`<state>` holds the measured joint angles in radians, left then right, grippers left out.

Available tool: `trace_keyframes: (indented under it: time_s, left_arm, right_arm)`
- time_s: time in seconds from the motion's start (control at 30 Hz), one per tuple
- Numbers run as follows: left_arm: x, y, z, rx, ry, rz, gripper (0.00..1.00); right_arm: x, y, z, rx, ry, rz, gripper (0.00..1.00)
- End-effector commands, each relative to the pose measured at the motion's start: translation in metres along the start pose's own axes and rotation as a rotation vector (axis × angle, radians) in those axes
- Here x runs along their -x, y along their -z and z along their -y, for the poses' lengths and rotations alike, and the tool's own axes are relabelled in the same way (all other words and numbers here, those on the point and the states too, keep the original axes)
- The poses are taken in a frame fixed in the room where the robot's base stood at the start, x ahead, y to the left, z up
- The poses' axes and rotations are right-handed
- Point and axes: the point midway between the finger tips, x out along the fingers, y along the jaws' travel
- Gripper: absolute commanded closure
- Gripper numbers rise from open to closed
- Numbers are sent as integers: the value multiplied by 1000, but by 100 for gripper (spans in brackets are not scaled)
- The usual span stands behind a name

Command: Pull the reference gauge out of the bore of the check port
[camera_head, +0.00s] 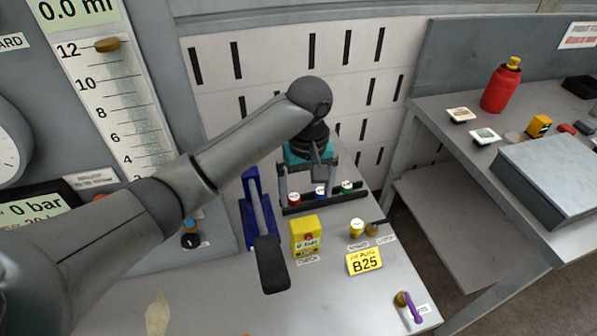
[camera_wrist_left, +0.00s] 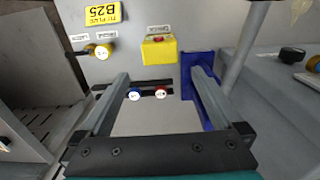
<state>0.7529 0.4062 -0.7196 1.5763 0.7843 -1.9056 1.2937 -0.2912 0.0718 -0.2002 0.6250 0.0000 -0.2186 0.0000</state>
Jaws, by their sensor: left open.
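A yellow block (camera_head: 304,241) with a small red spot on its face stands on the table, by a label that seems to read CHECK. It also shows in the wrist view (camera_wrist_left: 160,53). A short yellow cylinder with a pale top (camera_head: 357,229) stands to its right, also in the wrist view (camera_wrist_left: 103,52); I cannot tell whether it is the gauge or sits in a bore. My left gripper (camera_head: 307,195) is open and empty above the dark rack, behind the yellow block. Its spread fingers show in the wrist view (camera_wrist_left: 161,73). My right gripper is not in view.
The dark rack (camera_wrist_left: 147,86) holds red, blue and green-marked cylinders. A blue fixture (camera_head: 258,203) with a dark lever stands left of the yellow block. A brass fitting (camera_head: 372,230), a B25 plate (camera_head: 364,262) and a purple handle (camera_head: 411,307) are to the right. The front table is mostly clear.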

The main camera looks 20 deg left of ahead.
Motion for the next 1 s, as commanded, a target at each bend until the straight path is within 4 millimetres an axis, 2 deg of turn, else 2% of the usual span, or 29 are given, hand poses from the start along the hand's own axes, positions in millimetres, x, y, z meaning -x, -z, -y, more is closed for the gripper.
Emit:
trace_keyframes:
  time_s: [0.17, 0.33, 0.7, 0.83, 1.0]
  left_arm:
    - [-12, -1, 0, -1, 2, 2, 0]
    - [-41, 0, 1, -1, 3, 2, 0]
    - [-115, -1, 0, -2, 2, 1, 0]
    - [-134, -1, 0, -2, 2, 1, 0]
    - [-149, 0, 0, -1, 0, 0, 0]
  right_arm:
    - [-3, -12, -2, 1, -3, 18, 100]
    - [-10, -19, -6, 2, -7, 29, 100]
    - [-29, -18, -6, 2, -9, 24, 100]
    - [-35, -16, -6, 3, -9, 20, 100]
    - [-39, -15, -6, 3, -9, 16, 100]
